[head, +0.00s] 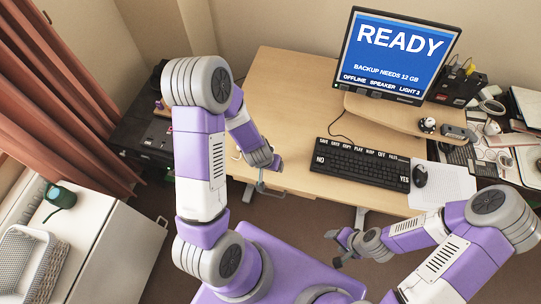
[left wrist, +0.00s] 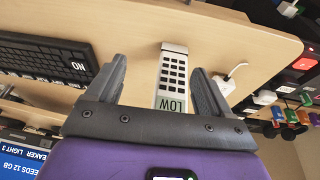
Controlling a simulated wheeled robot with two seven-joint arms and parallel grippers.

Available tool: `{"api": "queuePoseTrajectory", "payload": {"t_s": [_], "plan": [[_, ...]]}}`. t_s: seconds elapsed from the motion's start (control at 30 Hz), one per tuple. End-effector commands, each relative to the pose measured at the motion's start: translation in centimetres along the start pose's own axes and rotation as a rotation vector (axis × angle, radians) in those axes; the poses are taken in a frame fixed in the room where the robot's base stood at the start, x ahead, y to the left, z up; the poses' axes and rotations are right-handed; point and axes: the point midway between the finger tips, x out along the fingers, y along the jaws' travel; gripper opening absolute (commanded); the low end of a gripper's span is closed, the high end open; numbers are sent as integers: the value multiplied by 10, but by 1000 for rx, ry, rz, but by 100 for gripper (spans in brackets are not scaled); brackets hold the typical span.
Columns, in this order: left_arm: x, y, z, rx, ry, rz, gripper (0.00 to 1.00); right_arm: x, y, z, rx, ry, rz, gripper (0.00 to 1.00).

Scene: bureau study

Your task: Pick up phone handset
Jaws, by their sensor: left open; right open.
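The phone handset (left wrist: 172,72) is a slim white device with rows of black keys and a "LOW" display. In the left wrist view it lies flat on the wooden desk, between the two fingers of my left gripper (left wrist: 158,66). The fingers are open, with a gap on each side of it. In the head view my left gripper (head: 268,174) is over the desk's front edge, and I cannot make out the handset there. My right gripper (head: 335,248) is open and empty, low in front of the desk.
A black keyboard (head: 360,163), a mouse (head: 420,176) and a monitor (head: 398,55) on a raised shelf stand right of the left gripper. A white plug with a cable (left wrist: 223,86) lies close beside the handset. The desk behind the left gripper (head: 285,100) is clear.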

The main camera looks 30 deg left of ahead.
Motion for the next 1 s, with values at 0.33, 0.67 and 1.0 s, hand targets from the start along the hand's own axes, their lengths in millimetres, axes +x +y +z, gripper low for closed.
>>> {"api": "queuePoseTrajectory", "payload": {"t_s": [0.33,0.67,1.0], "plan": [[-30,-28,-46,3,94,-65,81,2,1,0,1,0,0,60],[3,-26,-48,2,93,-65,81,19,7,-1,1,0,0,60],[40,-24,-52,3,93,-65,81,34,13,-2,1,0,0,60]]}}
